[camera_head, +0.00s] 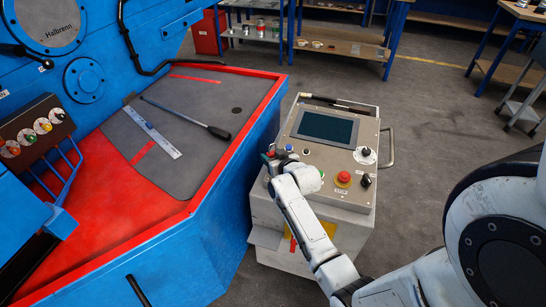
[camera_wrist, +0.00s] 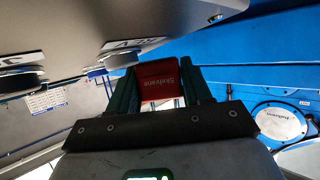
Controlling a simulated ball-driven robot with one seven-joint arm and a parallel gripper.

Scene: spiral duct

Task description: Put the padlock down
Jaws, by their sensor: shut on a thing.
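The padlock (camera_wrist: 158,82) has a red body with pale lettering, which appears upside down in the wrist view. My gripper (camera_wrist: 160,96) is shut on it, with a dark green finger on each side of the red body. The padlock's far end and its surroundings are partly hidden by the fingers. In the head view my gripper (camera_head: 274,158) is at the left edge of the grey control console (camera_head: 330,128). The padlock is too small and covered there to make out clearly. I cannot tell whether it touches anything besides the fingers.
The console carries a dark screen (camera_head: 326,127), a red push button (camera_head: 344,177) and a black-handled tool (camera_head: 337,104) along its back. The blue machine (camera_head: 222,228) stands close on the left, with a ruler (camera_head: 152,132) and a rod (camera_head: 188,119) on its bed. Open floor lies right of the console.

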